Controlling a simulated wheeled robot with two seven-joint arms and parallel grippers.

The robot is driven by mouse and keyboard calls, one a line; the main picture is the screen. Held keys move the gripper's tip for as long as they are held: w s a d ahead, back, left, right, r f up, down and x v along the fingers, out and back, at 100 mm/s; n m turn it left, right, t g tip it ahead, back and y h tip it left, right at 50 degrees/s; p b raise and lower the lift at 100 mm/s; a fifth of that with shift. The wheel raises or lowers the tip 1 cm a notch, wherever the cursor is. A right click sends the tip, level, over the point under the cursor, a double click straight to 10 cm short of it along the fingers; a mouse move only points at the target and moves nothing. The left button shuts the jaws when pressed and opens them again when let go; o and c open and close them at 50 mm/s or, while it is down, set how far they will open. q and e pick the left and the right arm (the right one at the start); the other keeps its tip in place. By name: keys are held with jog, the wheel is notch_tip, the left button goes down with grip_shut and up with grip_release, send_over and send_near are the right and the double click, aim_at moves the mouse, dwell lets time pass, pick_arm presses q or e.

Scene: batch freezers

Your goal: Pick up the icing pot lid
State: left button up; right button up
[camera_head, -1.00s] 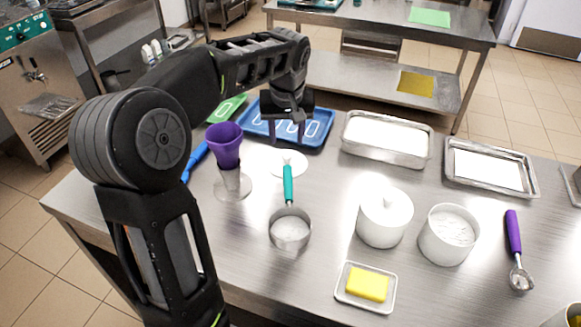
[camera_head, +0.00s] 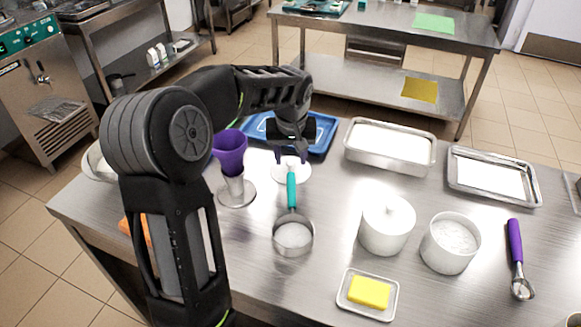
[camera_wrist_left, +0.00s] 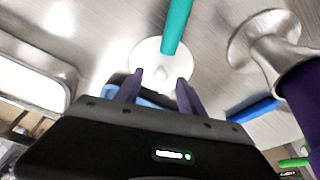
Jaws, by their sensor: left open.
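A round white lid with a small knob (camera_head: 303,174) lies on the steel table behind a small metal pan; I take it as the icing pot lid. It also shows in the left wrist view (camera_wrist_left: 147,58). My left gripper (camera_head: 290,158) is open and points down at the lid. In the left wrist view the dark fingertips (camera_wrist_left: 160,78) stand apart on either side of the knob, not visibly closed on it. The pan's teal handle (camera_wrist_left: 176,22) overlaps the lid's near edge. An open white pot with white contents (camera_head: 450,243) stands at the right. My right gripper is not in view.
A purple cup in a metal stand (camera_head: 231,150) is close left of the lid. A blue tray (camera_head: 325,137) lies behind. The metal pan (camera_head: 293,236), a lidded white pot (camera_head: 386,228) and a yellow block on a dish (camera_head: 369,292) are nearer.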

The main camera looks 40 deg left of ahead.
pick_arm(q)
jog(key=shift+x, duration=0.9)
grip_shut()
